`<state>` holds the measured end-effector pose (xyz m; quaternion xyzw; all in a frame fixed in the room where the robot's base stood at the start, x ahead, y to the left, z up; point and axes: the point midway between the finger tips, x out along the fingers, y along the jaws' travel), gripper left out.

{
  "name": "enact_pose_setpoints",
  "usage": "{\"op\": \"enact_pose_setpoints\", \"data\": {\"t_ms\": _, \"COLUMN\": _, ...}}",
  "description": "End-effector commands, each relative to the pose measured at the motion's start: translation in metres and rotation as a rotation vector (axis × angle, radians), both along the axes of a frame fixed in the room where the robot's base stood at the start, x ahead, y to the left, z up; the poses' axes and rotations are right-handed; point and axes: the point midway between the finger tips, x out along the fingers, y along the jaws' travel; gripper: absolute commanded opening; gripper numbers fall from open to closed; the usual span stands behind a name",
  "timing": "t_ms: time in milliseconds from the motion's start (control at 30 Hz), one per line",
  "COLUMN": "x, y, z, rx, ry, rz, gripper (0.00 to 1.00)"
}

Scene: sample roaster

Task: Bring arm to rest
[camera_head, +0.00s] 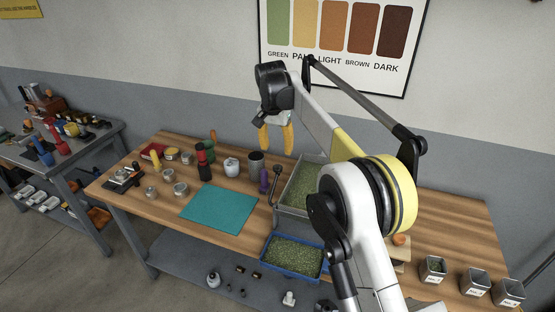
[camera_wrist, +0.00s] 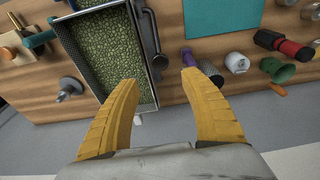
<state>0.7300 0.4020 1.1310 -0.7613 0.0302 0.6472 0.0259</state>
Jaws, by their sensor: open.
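My gripper (camera_head: 276,138) hangs from my raised arm above the back part of the wooden table (camera_head: 165,215) in the head view. Its two yellow fingers point down. In the wrist view my gripper (camera_wrist: 160,84) is open, with its fingers well apart and nothing between them. Below it lie the edge of a grey tray of green beans (camera_wrist: 105,50) and bare wood. The grey tray also shows in the head view (camera_head: 283,209), partly hidden behind my arm.
A teal mat (camera_head: 219,208) lies mid-table. A blue tray of green beans (camera_head: 293,256) is at the front edge. Jars, a grey cup (camera_head: 256,164) and a red-and-black item (camera_head: 204,160) stand behind the mat. Labelled tins (camera_head: 474,283) stand at right. A colour chart (camera_head: 340,40) hangs behind.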

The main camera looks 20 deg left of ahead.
Motion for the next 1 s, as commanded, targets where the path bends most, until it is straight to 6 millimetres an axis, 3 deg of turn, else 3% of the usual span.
{"op": "enact_pose_setpoints", "data": {"t_ms": 200, "x": -0.003, "y": 0.0, "z": 0.019, "rx": 0.0, "ry": 0.0, "rz": 0.0, "gripper": 0.52}}
{"op": "enact_pose_setpoints", "data": {"t_ms": 500, "x": -0.003, "y": 0.0, "z": 0.021, "rx": 0.0, "ry": 0.0, "rz": 0.0, "gripper": 0.52}}
{"op": "enact_pose_setpoints", "data": {"t_ms": 633, "x": -0.003, "y": -0.013, "z": 0.031, "rx": 0.005, "ry": -0.008, "rz": 0.001, "gripper": 0.52}}
{"op": "enact_pose_setpoints", "data": {"t_ms": 733, "x": -0.005, "y": -0.041, "z": 0.05, "rx": 0.017, "ry": -0.028, "rz": 0.005, "gripper": 0.52}}
{"op": "enact_pose_setpoints", "data": {"t_ms": 833, "x": -0.014, "y": -0.082, "z": 0.075, "rx": 0.032, "ry": -0.06, "rz": 0.012, "gripper": 0.52}}
{"op": "enact_pose_setpoints", "data": {"t_ms": 1000, "x": -0.048, "y": -0.158, "z": 0.108, "rx": 0.05, "ry": -0.121, "rz": 0.028, "gripper": 0.52}}
